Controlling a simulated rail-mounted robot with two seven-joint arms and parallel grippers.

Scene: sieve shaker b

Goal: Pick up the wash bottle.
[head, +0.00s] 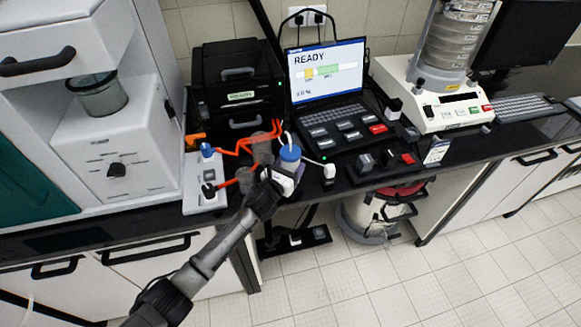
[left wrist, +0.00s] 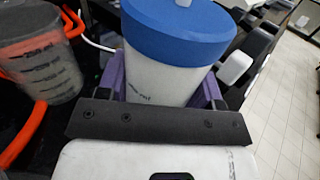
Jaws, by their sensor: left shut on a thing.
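The wash bottle (head: 290,157) has a white body, a blue cap and a thin pale spout. In the head view it is near the front edge of the dark bench. It also fills the top middle of the left wrist view (left wrist: 165,75). My left gripper (head: 285,178) is around the bottle's body, and in the left wrist view its purple fingers (left wrist: 165,92) are on both sides of it. It is shut on the bottle. The bottle's base is hidden, so I cannot tell whether it touches the bench. My right gripper is not in view.
Orange clamps (head: 250,140) and grey cups stand close left of the bottle. A laptop (head: 328,75) reading READY is behind it. A white box (head: 329,171) is just right. The sieve shaker (head: 440,95) stands further right. A vacuum (head: 375,215) is on the floor.

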